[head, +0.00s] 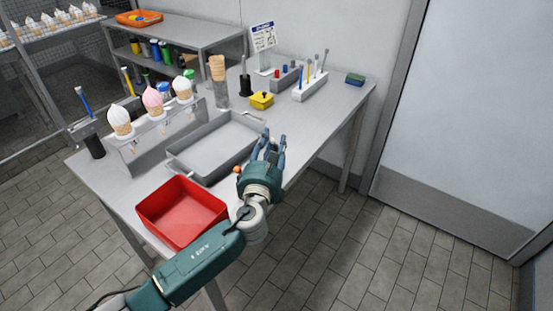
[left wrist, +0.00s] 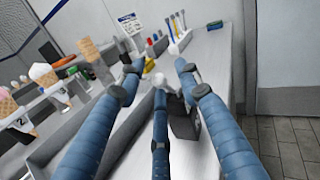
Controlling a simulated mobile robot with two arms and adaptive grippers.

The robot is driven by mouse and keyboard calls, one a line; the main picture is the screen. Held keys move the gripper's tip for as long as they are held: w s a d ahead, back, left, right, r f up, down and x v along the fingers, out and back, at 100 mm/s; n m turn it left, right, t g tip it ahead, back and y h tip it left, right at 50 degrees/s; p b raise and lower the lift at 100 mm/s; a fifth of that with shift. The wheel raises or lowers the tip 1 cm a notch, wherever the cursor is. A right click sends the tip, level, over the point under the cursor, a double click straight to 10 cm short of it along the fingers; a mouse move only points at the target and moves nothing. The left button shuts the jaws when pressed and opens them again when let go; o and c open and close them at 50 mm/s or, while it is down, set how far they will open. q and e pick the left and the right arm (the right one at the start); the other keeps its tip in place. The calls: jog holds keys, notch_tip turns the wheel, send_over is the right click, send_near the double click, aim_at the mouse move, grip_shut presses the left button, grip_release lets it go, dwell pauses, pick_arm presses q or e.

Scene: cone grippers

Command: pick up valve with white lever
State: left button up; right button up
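My left gripper (head: 268,150) is above the right front part of the grey table, its blue fingers spread apart. The three fingers also show in the left wrist view (left wrist: 160,78), open with a gap between their tips. Beyond the lower finger there is a dark grey block (left wrist: 184,122), with a small white piece (left wrist: 159,80) close by. These may be the valve and its white lever, but the finger partly covers them and I cannot tell if it touches them. In the head view, no valve is clearly seen; the gripper hides that spot. My right gripper is not in view.
A red bin (head: 182,212) stands at the table's front, with a grey tray (head: 215,147) behind it. An ice-cream cone rack (head: 150,140) is at left. The table's right edge is close to the gripper.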

pick_arm(q)
jog(key=shift+w+d+f, duration=0.1)
jog(key=shift+w, duration=0.5)
grip_shut()
